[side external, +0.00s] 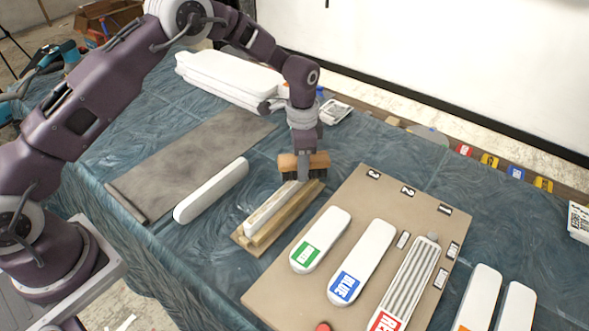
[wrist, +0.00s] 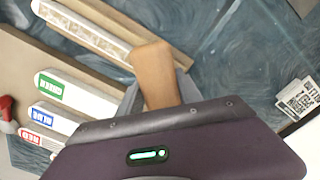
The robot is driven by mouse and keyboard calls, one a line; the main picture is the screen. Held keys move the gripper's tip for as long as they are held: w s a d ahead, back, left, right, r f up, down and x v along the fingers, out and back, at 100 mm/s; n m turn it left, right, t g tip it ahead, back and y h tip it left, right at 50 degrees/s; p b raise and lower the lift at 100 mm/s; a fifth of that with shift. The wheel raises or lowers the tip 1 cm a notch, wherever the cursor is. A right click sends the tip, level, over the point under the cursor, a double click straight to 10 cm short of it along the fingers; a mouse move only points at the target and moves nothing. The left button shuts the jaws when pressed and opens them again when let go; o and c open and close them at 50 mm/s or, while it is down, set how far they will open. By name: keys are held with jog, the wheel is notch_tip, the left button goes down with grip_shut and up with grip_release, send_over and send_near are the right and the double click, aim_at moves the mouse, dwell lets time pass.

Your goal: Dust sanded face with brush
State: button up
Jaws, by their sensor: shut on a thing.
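My gripper (side external: 304,168) is shut on a wooden brush (side external: 288,163) with dark bristles pointing down. In the wrist view the brush's wooden block (wrist: 156,75) sticks out between the fingers. The brush is at the far end of a long pale piece (side external: 270,208) lying in a wooden holder (side external: 254,241). I cannot tell whether the bristles touch it. In the wrist view the pale piece (wrist: 88,28) has a face mottled with brownish specks. Its far end is hidden by the brush in the side view.
A tan board (side external: 268,287) holds white pieces labelled green (side external: 320,238), blue (side external: 362,262) and red, the red one grooved (side external: 408,280). A loose white bar (side external: 211,190) lies left of the holder, beside a grey mat (side external: 185,160). White pieces (side external: 230,78) are stacked behind.

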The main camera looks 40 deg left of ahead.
jog(key=shift+w, duration=0.8)
jog(key=shift+w+r, duration=0.15)
jog(key=shift+w, duration=0.1)
jog(key=shift+r, duration=3.9)
